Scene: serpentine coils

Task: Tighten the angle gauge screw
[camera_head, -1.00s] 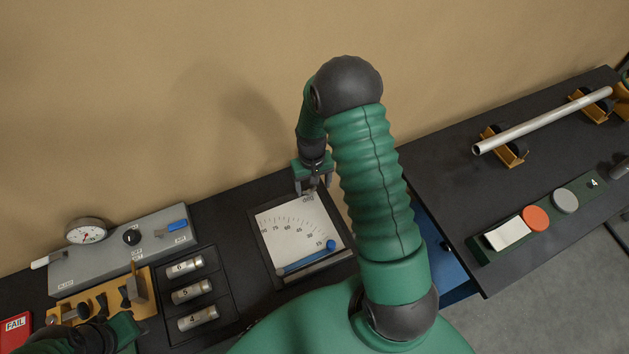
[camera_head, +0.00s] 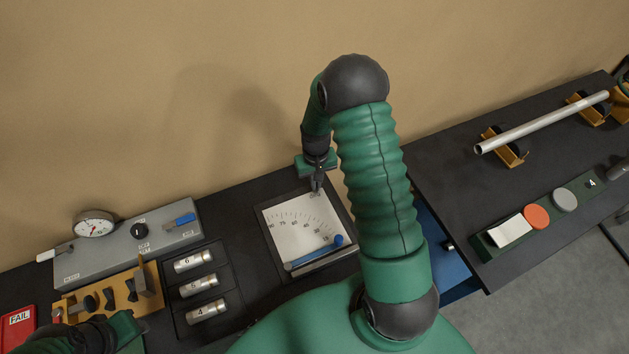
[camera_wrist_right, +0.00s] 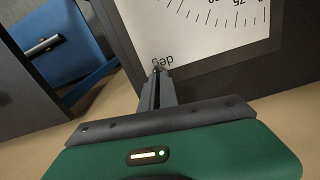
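The angle gauge (camera_head: 292,222) is a white plate with a degree scale in a dark frame on the bench. A blue pointer (camera_head: 312,254) lies across its lower part, with a round blue knob (camera_head: 338,240) at its right end. My right gripper (camera_head: 317,190) points down at the gauge's upper edge, apart from the knob. In the right wrist view its fingers (camera_wrist_right: 158,70) are together, with nothing visible between them, beside the "deg" lettering. The knob is outside that view. My left arm shows at the lower left; its fingers are not clear there.
A grey box with a dial (camera_head: 94,224) stands left, behind a yellow rack (camera_head: 118,294). Numbered cylinders lie in a black tray (camera_head: 232,264). Right of my right arm are a blue drawer (camera_head: 428,240) and a bench with a metal tube (camera_head: 540,122) on yellow supports.

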